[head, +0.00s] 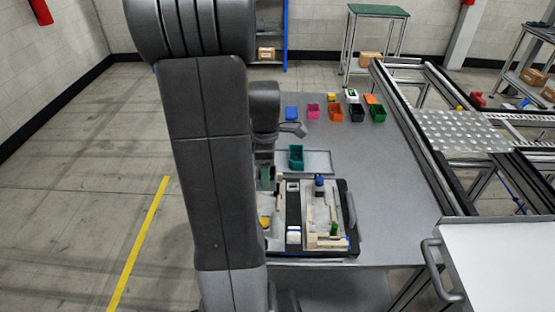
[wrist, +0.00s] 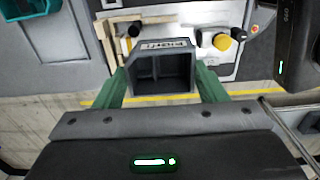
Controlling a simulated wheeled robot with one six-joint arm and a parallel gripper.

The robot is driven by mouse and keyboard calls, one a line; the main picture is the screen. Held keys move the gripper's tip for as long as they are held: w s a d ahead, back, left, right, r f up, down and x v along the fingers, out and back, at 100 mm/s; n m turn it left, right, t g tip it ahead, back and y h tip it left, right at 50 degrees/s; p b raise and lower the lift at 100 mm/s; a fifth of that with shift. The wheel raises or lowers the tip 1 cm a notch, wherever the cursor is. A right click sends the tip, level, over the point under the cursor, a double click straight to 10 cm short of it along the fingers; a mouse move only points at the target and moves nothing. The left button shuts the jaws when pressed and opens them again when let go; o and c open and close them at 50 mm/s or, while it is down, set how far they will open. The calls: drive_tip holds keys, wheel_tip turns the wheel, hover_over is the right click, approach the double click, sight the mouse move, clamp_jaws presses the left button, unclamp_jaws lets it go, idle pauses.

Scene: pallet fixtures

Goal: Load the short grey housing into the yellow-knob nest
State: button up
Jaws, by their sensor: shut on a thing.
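In the wrist view, my gripper (wrist: 160,82) has its green fingers closed on the two sides of a dark grey, open, box-like housing (wrist: 163,66) with lettering on its rim. Beyond the housing is a light nest plate with a yellow knob (wrist: 221,42), right of the housing in the picture. The housing appears to be above the pallet; the gap is hard to judge. In the head view, the yellow knob (head: 265,222) shows at the pallet's left side, partly behind my arm. My gripper (head: 265,177) is mostly hidden there, and I cannot make out the housing.
The black pallet (head: 353,240) also carries a nest with a blue knob (head: 319,181) and wooden blocks. A teal bin (head: 296,158) stands on a grey tray (head: 322,161) behind it. Several coloured bins line the table's back. The table right of the pallet is clear.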

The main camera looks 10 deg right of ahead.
drive_tip(key=shift+s+a+f+b, duration=0.1)
drive_tip(key=shift+a+f+b, duration=0.2)
drive_tip(key=shift+f+b, duration=0.2)
wheel_tip(320, 180, down, 6)
drive_tip(key=b, duration=0.4)
drive_tip(key=shift+f+b, duration=0.2)
drive_tip(key=shift+b, duration=0.1)
drive_tip(key=shift+d+f, duration=0.1)
drive_tip(key=shift+f, duration=0.05)
drive_tip(key=shift+f+b, duration=0.5)
drive_tip(key=shift+f, duration=0.05)
drive_tip(key=o, duration=1.1)
wheel_tip(320, 180, up, 14)
drive_tip(key=shift+s, duration=0.2)
